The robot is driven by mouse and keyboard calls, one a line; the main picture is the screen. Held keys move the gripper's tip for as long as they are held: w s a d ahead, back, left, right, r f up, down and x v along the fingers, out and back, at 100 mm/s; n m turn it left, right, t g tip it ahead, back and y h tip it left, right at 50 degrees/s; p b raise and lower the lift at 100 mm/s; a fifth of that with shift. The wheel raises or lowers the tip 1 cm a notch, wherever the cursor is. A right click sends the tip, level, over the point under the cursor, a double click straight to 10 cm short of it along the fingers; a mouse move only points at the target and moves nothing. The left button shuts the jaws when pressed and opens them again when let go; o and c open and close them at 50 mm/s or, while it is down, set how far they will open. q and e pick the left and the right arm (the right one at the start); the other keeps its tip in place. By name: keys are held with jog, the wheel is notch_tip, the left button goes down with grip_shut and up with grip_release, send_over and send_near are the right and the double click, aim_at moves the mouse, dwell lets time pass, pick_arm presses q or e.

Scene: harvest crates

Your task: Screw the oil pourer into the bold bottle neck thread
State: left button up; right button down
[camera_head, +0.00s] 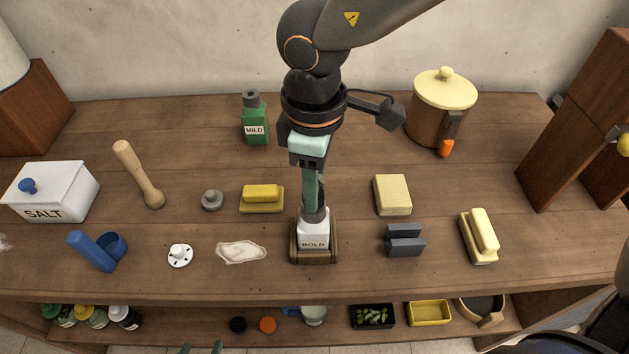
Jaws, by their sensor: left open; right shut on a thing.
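The bold bottle (313,236) is white, labelled BOLD, and stands upright in a brown holder (330,256) near the table's front middle. My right gripper (313,190) comes down from above, directly over the bottle neck. It is shut on a dark piece (315,212), apparently the oil pourer, mostly hidden by the fingers. This dark piece is in line with the neck; I cannot tell whether it is seated in the thread. My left gripper (201,349) shows only its green fingertips at the bottom edge, apart and empty, below the table front.
A green MILD bottle (255,122) stands behind, left of my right arm. A salt box (51,191), wooden pestle (139,174), white disc (180,255), crumpled cloth (241,252), grey blocks (404,240) and a lidded pot (437,109) stand around. Small containers fill the lower shelf.

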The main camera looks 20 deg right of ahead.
jog(key=c, duration=0.7)
grip_release()
jog(key=shift+c, duration=0.2)
jog(key=n, duration=1.2)
jog(key=shift+w, duration=0.1)
jog(key=shift+c, duration=0.4)
